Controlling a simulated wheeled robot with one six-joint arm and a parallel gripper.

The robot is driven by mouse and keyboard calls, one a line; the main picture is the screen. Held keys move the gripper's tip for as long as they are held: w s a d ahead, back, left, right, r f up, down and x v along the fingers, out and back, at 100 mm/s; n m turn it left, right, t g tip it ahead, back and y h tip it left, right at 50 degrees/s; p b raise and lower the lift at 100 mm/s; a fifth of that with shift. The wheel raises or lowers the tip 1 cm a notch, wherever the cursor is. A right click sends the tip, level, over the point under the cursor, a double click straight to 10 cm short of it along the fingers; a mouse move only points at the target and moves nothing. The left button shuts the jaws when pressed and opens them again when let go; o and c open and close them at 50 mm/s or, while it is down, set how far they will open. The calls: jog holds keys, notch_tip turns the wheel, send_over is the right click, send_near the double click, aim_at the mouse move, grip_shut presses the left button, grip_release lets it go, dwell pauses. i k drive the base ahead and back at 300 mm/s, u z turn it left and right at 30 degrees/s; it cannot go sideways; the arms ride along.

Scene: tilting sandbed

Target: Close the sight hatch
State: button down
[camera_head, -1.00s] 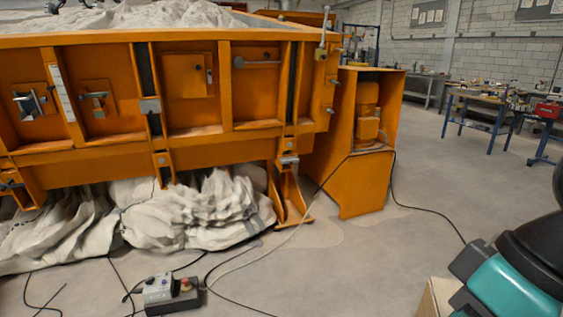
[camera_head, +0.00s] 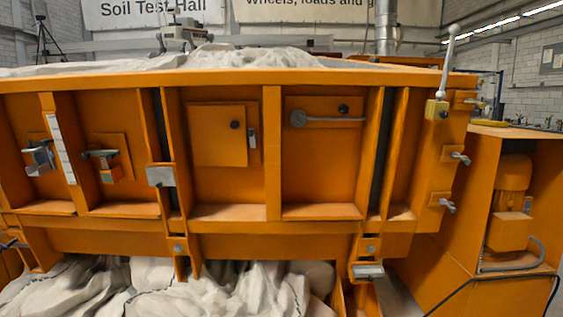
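A square orange hatch door (camera_head: 212,138) with a small black knob (camera_head: 234,124) sits on the front wall of the orange sandbed (camera_head: 271,152), left of the picture's middle. I take it for the sight hatch. A small grey upright piece (camera_head: 252,138) is just right of the door's edge. The door looks close to the wall; I cannot tell whether it is fully shut or slightly ajar. My gripper is not in view.
A grey lever with a round disc (camera_head: 298,119) is on the panel to the right. Clamp handles (camera_head: 38,157) are at left. A tall lever (camera_head: 446,62) stands at the right corner, beside an orange motor housing (camera_head: 508,204). Crumpled pale cloth (camera_head: 230,290) lies below the bed.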

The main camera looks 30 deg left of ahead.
aim_at(218, 133)
jog(key=i, duration=2.15)
jog(key=z, duration=0.6)
jog(key=k, duration=1.1)
jog(key=u, duration=2.1)
jog(key=i, duration=0.5)
jog(key=z, duration=0.05)
